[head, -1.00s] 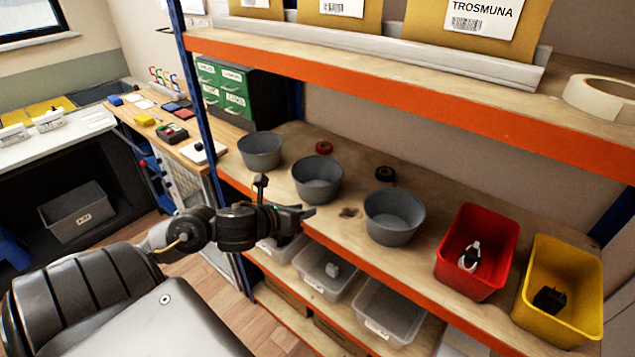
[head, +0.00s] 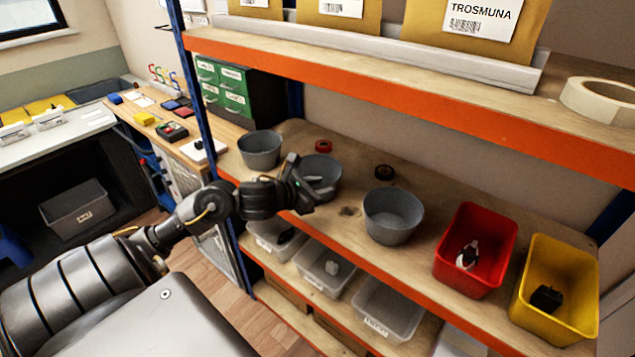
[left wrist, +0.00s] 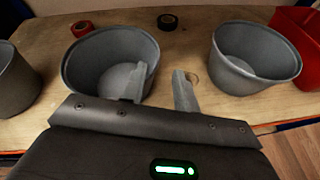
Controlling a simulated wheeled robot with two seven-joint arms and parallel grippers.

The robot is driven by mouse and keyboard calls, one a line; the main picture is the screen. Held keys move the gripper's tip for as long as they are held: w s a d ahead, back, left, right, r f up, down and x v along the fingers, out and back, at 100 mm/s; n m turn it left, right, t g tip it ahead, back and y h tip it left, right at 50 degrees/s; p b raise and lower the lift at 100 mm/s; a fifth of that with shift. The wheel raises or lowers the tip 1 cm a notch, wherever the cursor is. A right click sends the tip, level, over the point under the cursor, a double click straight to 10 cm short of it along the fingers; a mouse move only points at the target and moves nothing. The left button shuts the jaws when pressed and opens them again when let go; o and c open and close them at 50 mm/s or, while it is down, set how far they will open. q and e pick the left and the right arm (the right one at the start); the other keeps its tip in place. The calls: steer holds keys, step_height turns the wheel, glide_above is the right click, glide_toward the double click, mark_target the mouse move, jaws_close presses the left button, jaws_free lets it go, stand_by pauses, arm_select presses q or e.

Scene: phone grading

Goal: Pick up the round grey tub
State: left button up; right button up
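Three round grey tubs stand in a row on the wooden shelf: the left tub (head: 260,147), the middle tub (head: 322,163) and the right tub (head: 390,218). My left gripper (head: 316,188) is at the near side of the middle tub and hides part of it. In the left wrist view the gripper (left wrist: 164,82) is open. One finger overlaps the right part of the middle tub (left wrist: 85,62), and the other shows just right of its rim. I cannot tell whether they touch it. The right tub (left wrist: 252,62) stands apart to the right. My right gripper is out of view.
A red bin (head: 487,222) and a yellow bin (head: 590,270) stand to the right. Red tape (head: 323,146) and black tape (head: 384,172) lie behind the tubs. An orange-edged upper shelf (head: 400,90) hangs above. Clear bins sit below.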

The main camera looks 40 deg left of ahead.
mark_target(337, 180)
arm_select(q)
steer(key=shift+w+r+p, duration=0.1)
steer(key=shift+w+p, duration=0.3)
steer(key=p+x, duration=0.1)
steer(key=x, duration=0.2)
steer(key=shift+w+a, duration=0.15)
steer(key=shift+w, duration=0.25)
steer(key=shift+w+f, duration=0.35)
steer(key=shift+s, duration=0.1)
jaws_close()
